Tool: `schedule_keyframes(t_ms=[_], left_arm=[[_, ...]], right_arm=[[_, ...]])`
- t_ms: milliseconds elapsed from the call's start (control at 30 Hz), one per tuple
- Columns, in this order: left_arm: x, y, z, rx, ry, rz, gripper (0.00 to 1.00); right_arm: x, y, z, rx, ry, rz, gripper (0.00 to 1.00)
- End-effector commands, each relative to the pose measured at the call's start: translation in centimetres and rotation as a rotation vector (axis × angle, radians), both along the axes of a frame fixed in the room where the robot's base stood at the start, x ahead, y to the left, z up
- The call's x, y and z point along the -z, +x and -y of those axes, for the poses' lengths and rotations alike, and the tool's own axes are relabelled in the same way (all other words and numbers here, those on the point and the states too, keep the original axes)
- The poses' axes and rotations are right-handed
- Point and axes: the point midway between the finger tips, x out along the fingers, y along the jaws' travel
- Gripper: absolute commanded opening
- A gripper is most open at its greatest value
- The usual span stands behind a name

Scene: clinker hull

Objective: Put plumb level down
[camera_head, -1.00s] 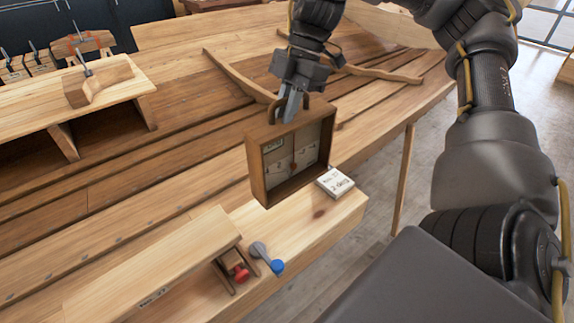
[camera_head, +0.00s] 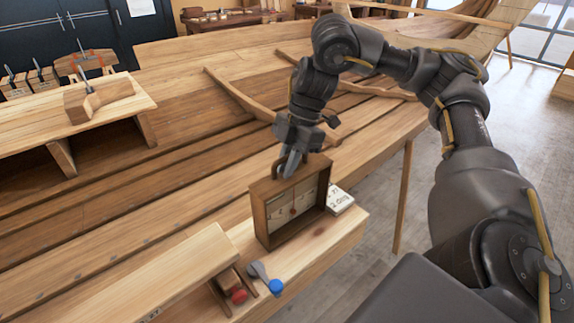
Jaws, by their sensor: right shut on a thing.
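The plumb level (camera_head: 292,205) is a shallow brown wooden box frame with a pale face, a small red mark in it and a handle on top. It stands upright at the plank (camera_head: 325,246) on the near edge of the hull. Its lower edge is at the plank's surface; I cannot tell whether it touches. My right gripper (camera_head: 289,166) comes from above and is shut on the handle, which it partly hides. My left gripper is out of view.
A white block with writing (camera_head: 341,199) lies just right of the plumb level. A tool with a blue end (camera_head: 275,286) and a red knob (camera_head: 239,296) lie nearer, beside a wooden box (camera_head: 180,270). A raised wooden shelf (camera_head: 60,125) stands at left.

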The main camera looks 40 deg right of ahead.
Motion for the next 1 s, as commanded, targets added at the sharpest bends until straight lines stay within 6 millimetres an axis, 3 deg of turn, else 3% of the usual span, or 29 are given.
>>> schedule_keyframes(t_ms=[333,367,533,833,1000], left_arm=[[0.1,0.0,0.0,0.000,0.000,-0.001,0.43],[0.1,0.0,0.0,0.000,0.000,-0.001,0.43],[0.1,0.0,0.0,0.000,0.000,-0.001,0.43],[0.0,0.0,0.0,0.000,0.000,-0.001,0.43],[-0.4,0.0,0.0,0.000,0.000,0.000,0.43]], right_arm=[[0.2,0.0,0.0,-0.001,0.001,0.002,0.00],[0.3,0.0,0.0,-0.001,0.000,0.001,0.14],[0.2,0.0,0.0,-0.001,0.000,0.001,0.34],[0.0,0.0,0.0,-0.001,0.000,0.001,0.34],[-1.4,0.1,0.4,0.000,-0.001,0.005,0.34]])
